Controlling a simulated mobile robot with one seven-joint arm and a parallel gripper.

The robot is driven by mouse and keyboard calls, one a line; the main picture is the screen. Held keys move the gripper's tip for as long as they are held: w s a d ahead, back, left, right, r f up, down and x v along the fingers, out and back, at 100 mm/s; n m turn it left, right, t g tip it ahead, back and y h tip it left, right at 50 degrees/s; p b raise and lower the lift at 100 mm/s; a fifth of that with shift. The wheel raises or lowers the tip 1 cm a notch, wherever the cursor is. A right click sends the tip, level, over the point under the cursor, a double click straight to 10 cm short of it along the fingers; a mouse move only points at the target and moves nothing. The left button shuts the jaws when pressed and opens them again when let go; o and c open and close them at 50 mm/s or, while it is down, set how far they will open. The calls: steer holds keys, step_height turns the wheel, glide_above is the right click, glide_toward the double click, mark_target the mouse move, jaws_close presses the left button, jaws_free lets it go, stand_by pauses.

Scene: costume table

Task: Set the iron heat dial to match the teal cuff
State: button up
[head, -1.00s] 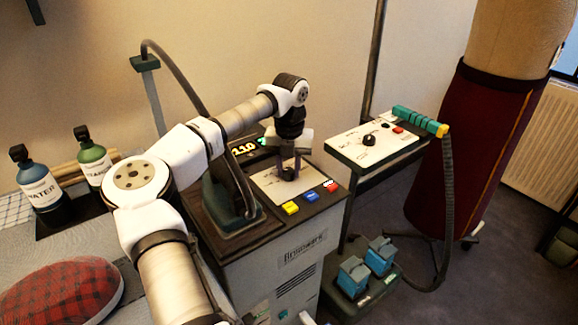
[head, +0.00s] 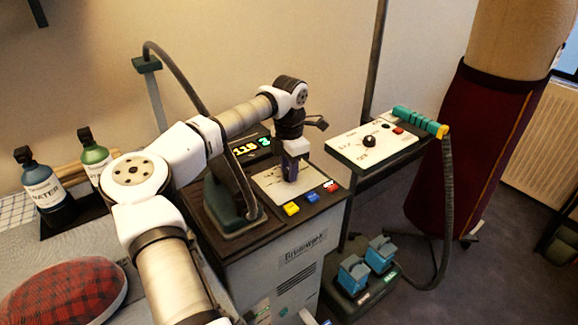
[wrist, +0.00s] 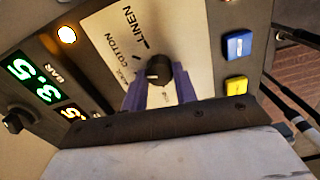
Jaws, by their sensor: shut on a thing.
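The iron heat dial is a black round knob (wrist: 158,71) on a cream panel (wrist: 110,28) in the wrist view. A pale mark shows on its left side, facing the end of the lettering below COTTON; LINEN is printed further up. My gripper (wrist: 158,92) has its two purple fingers shut on the knob, one on each side. In the head view my gripper (head: 291,168) points down onto the panel and hides the dial. Lit digits (head: 245,149) stand behind it. I cannot make out a teal cuff; a teal handle (head: 415,118) lies on the unit at the right.
Blue (head: 312,196) and yellow (head: 291,208) buttons sit close in front of the panel, with a red one beside them. The iron (head: 228,200) and its hose stand left of my gripper. A second unit (head: 345,148) with another black knob (head: 369,141) is at the right.

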steer(key=shift+w+r+m, duration=0.1)
steer(key=shift+m, duration=2.3)
steer(key=o, duration=1)
steer(key=shift+c, duration=0.2)
step_height(320, 180, up, 14)
steer(key=b, duration=0.1)
steer(key=shift+s+f, duration=0.2)
